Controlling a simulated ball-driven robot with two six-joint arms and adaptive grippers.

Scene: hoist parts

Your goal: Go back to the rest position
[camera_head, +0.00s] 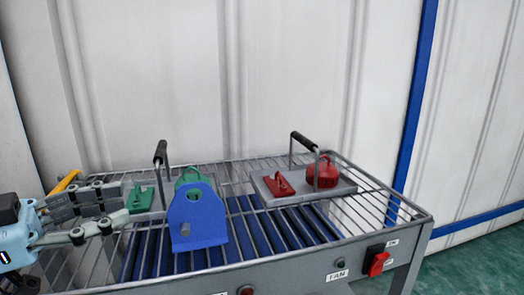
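My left gripper (128,202) comes in from the left over the left side of the wire rack. Its two fingers are apart, with a gap between them. A small green part (141,200) is just past the fingertips; I cannot tell if they touch it. A blue plate-like part (198,217) with a grey peg stands upright to the right of the fingers. A rounded green part (189,176) shows partly behind it. Two red parts, a flat one (278,184) and a rounded one (323,172), sit on a grey tray (345,186) at the right. My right gripper is not in view.
The wire rack table (300,255) has blue slats beneath. Black-topped handles rise at the left (161,155) and at the right tray (304,141). A red switch (377,262) is on the front edge. A yellow piece (64,181) shows behind my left gripper. A white wall stands behind.

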